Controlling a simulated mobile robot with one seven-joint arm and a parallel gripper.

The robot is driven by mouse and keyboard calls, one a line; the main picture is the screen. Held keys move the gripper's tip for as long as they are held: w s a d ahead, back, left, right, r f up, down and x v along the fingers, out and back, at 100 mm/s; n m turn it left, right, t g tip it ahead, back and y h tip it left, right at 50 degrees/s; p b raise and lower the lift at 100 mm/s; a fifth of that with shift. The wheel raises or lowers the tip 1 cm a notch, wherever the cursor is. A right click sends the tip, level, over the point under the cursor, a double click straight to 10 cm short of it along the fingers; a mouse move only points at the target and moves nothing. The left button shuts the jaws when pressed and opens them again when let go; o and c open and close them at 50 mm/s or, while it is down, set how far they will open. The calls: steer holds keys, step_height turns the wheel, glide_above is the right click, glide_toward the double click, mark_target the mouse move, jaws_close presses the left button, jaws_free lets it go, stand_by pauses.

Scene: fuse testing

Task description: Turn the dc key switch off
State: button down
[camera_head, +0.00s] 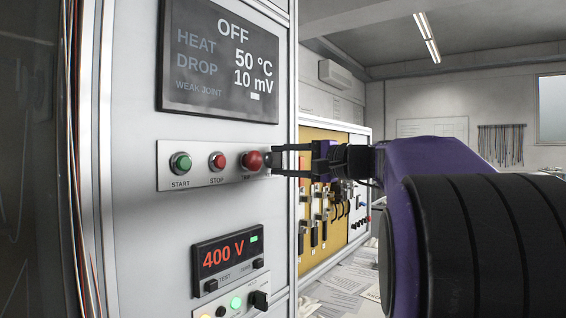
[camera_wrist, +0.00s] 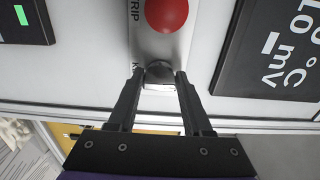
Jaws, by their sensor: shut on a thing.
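The key switch (camera_wrist: 159,73) is a small dark and silver round part at the end of the button strip, beside the red trip button. In the wrist view its label is mostly hidden, with only a "K" showing. My gripper (camera_wrist: 160,82) has its two dark fingers closed on the sides of the key switch. In the head view my gripper (camera_head: 273,160) reaches in from the right to the end of the strip, and its fingers hide most of the switch there. The key's exact angle cannot be told.
The red trip button (camera_head: 253,160) sits right beside the fingers. The stop button (camera_head: 217,161) and green start button (camera_head: 181,163) are farther left. A display (camera_head: 222,60) reading OFF is above, and a 400 V meter (camera_head: 228,257) is below. A yellow panel with switches (camera_head: 318,160) stands behind.

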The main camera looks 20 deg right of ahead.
stand_by(0.5)
steer(key=shift+c, duration=1.6)
jaws_free()
